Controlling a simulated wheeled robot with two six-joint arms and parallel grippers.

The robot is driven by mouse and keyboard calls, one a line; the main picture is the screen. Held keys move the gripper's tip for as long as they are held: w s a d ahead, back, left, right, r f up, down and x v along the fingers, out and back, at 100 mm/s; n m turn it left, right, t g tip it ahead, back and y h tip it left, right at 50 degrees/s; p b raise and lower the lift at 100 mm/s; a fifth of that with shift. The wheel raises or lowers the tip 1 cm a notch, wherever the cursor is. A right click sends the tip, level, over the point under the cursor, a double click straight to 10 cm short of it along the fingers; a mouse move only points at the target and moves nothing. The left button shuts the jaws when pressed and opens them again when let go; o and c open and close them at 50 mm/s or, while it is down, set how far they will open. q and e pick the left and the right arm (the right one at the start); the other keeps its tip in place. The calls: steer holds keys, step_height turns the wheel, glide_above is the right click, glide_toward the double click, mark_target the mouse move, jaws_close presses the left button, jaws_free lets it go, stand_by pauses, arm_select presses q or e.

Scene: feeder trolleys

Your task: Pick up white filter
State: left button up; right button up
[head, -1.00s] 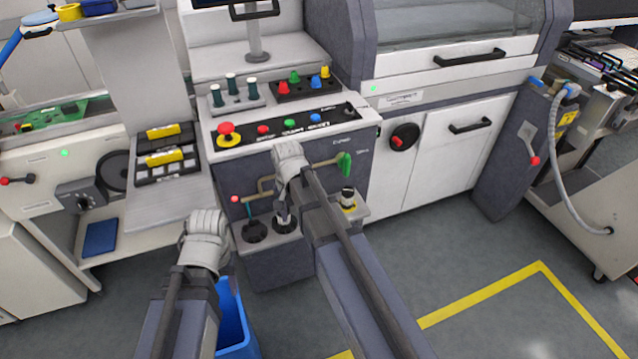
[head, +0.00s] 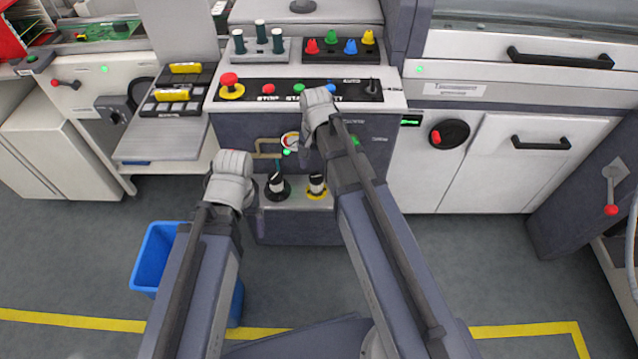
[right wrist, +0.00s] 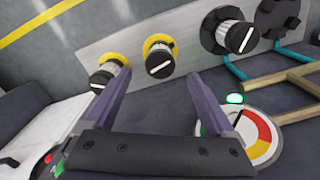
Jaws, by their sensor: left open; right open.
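White ribbed filters with black caps sit in a row on a grey shelf. In the right wrist view one filter (right wrist: 159,56) stands in a yellow ring, another (right wrist: 109,75) in a yellow ring to its left, and a third (right wrist: 236,33) in a black ring to its right. In the head view I see two filters, one on a black base (head: 276,183) and one on yellow (head: 317,182). My right gripper (right wrist: 157,80) is open and empty, its fingers either side of the middle filter's line but short of it. My left gripper (head: 232,180) is left of the shelf; its fingertips are mostly hidden.
A round gauge (right wrist: 250,135) and brass pipes (right wrist: 285,90) lie close to my right finger. A button panel (head: 300,90) is above the shelf. A blue bin (head: 155,255) stands on the floor at left. An empty black socket (right wrist: 283,15) is beyond the filters.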

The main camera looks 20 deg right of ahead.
mark_target(316, 176)
steer(key=shift+f+b, duration=3.2)
steer(key=shift+f, duration=0.4)
steer(key=shift+r, duration=0.15)
jaws_close()
steer(key=shift+r+p, duration=0.15)
steer(key=shift+p, duration=0.15)
step_height(316, 176, up, 18)
steer(key=p, duration=1.7)
steer(key=shift+p, duration=0.3)
steer(key=shift+a+f, duration=0.1)
steer(key=shift+f, duration=0.15)
